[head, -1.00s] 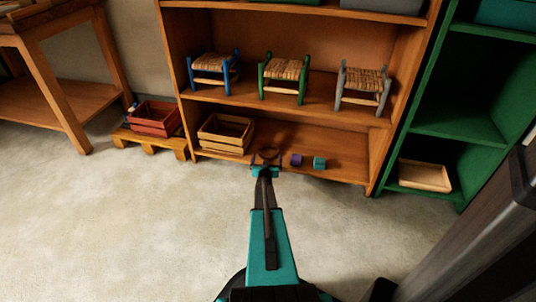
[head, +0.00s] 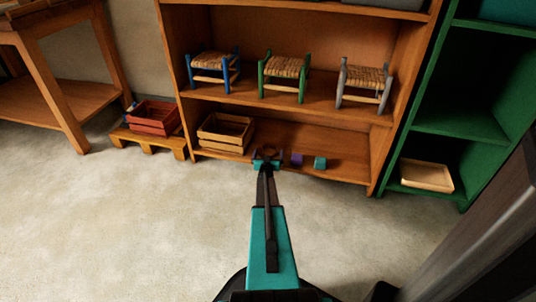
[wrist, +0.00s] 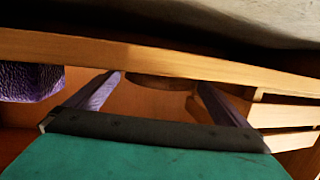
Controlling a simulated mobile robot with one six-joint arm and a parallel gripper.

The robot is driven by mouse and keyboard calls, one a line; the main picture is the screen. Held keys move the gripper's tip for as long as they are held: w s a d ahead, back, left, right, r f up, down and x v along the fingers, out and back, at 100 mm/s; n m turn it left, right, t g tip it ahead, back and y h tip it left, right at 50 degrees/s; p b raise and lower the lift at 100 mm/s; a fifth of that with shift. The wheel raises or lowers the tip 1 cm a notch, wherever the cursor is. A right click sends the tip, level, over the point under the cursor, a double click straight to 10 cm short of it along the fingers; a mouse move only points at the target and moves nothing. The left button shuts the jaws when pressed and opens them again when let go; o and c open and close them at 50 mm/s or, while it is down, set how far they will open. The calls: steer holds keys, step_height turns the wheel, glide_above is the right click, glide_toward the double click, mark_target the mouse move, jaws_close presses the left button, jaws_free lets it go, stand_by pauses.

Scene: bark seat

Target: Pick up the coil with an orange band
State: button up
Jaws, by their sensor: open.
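A brown coil (head: 268,151) lies on the bottom shelf board, between a slatted crate and a purple cube. I cannot make out an orange band on it. My gripper (head: 267,160) is low at the shelf's front edge, right at the coil, and hides its near part. In the wrist view my gripper (wrist: 158,88) has its two purplish fingers spread wide apart. Part of the brown coil (wrist: 163,82) shows between the fingers there, partly cut off by the shelf edge. I cannot tell whether the fingers touch it.
The purple cube (head: 297,159) and a teal cube (head: 320,162) sit close on the right. The slatted crate (head: 226,132) is on the left. The shelf board above carries several small stools. The floor in front is clear.

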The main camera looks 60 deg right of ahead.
stand_by(0.4)
steer(key=c, duration=1)
steer(key=shift+r, duration=0.15)
steer(key=shift+r+p, duration=0.35)
steer(key=shift+r, duration=0.1)
step_height(320, 180, up, 3)
steer(key=shift+f+p, duration=0.1)
steer(key=shift+p, duration=0.75)
steer(key=p+v, duration=0.1)
steer(key=v, duration=0.4)
steer(key=w+a+f+p+v, duration=0.1)
steer(key=v, duration=0.4)
steer(key=w+f+p+v, duration=0.1)
steer(key=p+v, duration=0.1)
steer(key=v, duration=0.3)
steer(key=shift+a+r, duration=0.1)
steer(key=shift+a, duration=0.5)
